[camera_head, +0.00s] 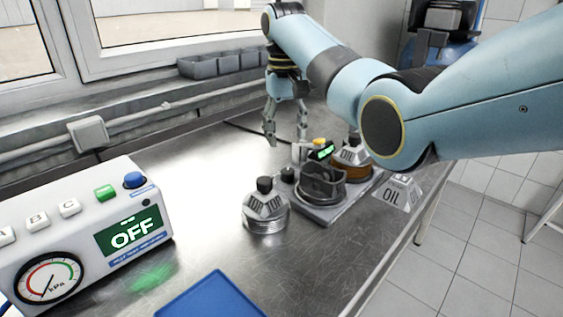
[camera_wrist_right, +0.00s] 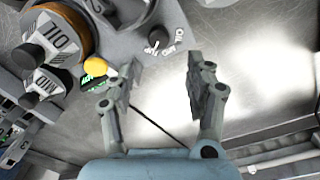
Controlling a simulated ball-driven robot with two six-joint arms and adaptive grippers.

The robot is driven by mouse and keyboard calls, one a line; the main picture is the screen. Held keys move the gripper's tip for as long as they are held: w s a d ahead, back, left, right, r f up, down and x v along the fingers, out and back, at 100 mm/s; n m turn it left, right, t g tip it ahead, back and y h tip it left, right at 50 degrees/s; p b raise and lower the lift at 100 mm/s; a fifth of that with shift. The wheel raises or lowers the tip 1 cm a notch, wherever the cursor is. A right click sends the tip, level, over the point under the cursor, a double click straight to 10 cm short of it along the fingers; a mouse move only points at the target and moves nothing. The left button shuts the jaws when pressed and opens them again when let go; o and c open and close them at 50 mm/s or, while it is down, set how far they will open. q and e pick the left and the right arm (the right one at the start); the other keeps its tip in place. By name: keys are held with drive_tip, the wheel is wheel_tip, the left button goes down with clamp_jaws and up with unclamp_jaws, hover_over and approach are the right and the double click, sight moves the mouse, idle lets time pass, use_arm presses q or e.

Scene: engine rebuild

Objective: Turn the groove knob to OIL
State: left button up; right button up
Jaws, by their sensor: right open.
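My right gripper (camera_wrist_right: 162,62) is open and empty, its two fingers apart. In the head view the right gripper (camera_head: 286,138) hangs over the far end of a grey fixture (camera_head: 320,216). A yellow button (camera_wrist_right: 96,66) sits left of the fingers, beside a small green display. My left gripper is not in view.
A control box (camera_head: 85,235) with a display reading OFF is at left. A blue tray (camera_head: 212,297) lies in front. Bare metal tabletop lies left of the gripper.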

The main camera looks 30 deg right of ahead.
hover_over(288, 170)
wheel_tip(288, 170, down, 5)
drive_tip(key=shift+s+a+f, duration=0.1)
wheel_tip(288, 170, down, 4)
drive_tip(key=shift+f, duration=0.1)
drive_tip(key=shift+c, duration=0.4)
drive_tip(key=c, duration=0.5)
clamp_jaws()
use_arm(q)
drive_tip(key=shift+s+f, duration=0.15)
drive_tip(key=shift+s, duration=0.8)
